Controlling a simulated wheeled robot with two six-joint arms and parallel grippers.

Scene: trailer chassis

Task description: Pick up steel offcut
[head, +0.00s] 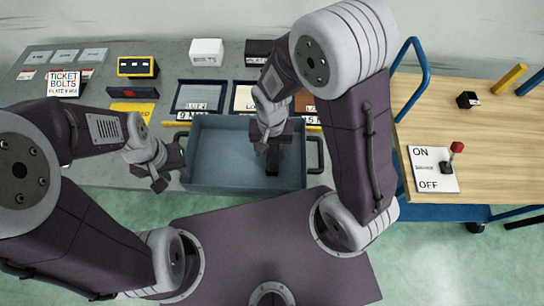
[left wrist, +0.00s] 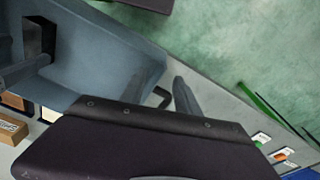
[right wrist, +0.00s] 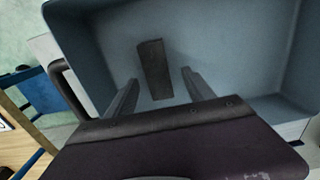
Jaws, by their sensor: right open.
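The steel offcut (head: 272,162) is a dark, flat, oblong piece on the floor of the blue-grey bin (head: 215,180), in its right part. In the right wrist view the offcut (right wrist: 154,68) lies beyond and between my right fingers, with clear space to each side. My right gripper (head: 267,140) is open and empty above it, and partly hides it in the head view. My left gripper (head: 160,182) is outside the bin at its left end.
The bin has walls all round and a dark handle (head: 318,155) at its right end. Labelled trays (head: 198,97) and boxes line the grey bench behind. A wooden-topped cart (head: 460,110) with an ON/OFF switch panel (head: 433,170) stands at the right.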

